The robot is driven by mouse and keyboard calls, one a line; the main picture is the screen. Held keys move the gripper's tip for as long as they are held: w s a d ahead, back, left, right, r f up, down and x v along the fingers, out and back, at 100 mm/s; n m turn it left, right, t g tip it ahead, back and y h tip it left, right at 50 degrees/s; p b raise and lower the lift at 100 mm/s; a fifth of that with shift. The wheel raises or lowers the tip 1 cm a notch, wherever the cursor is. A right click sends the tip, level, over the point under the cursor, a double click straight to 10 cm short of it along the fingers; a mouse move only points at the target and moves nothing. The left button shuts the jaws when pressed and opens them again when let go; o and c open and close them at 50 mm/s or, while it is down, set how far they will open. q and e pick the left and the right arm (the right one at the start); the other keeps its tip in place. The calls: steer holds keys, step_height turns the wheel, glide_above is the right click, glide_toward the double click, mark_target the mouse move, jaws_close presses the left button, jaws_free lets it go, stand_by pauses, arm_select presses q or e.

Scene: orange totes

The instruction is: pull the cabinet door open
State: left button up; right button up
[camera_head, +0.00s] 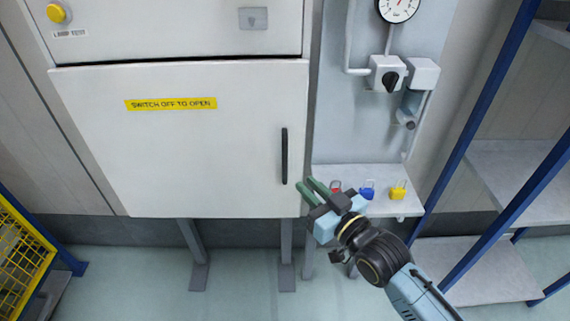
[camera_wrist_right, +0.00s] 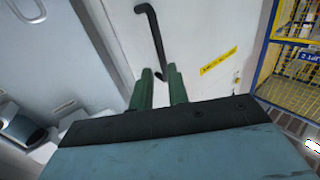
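The white cabinet door (camera_head: 190,155) carries a yellow "SWITCH OFF TO OPEN" label and looks closed in the head view. Its black vertical handle (camera_head: 284,156) is near the door's right edge. My right gripper (camera_head: 306,182) has green fingers and is just right of the handle's lower end. In the right wrist view the fingers (camera_wrist_right: 160,71) are apart with nothing between them, and the handle (camera_wrist_right: 156,32) lies beyond their tips. The remaining distance is hard to judge. The door also shows there (camera_wrist_right: 200,35). My left gripper is out of view.
A rotary switch (camera_head: 390,80) and a gauge (camera_head: 398,8) are on the wall panel at right. A small shelf (camera_head: 375,207) below holds red, blue and yellow padlocks (camera_head: 398,191). Blue-framed shelving (camera_head: 490,150) stands at right, yellow mesh (camera_head: 20,250) at lower left.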

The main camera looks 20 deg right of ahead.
mark_target(286, 165)
steer(key=x, duration=0.9)
steer(key=shift+w+a+f+b, duration=0.1)
steer(key=shift+w+b, duration=0.15)
steer(key=shift+b, duration=0.15)
jaws_close()
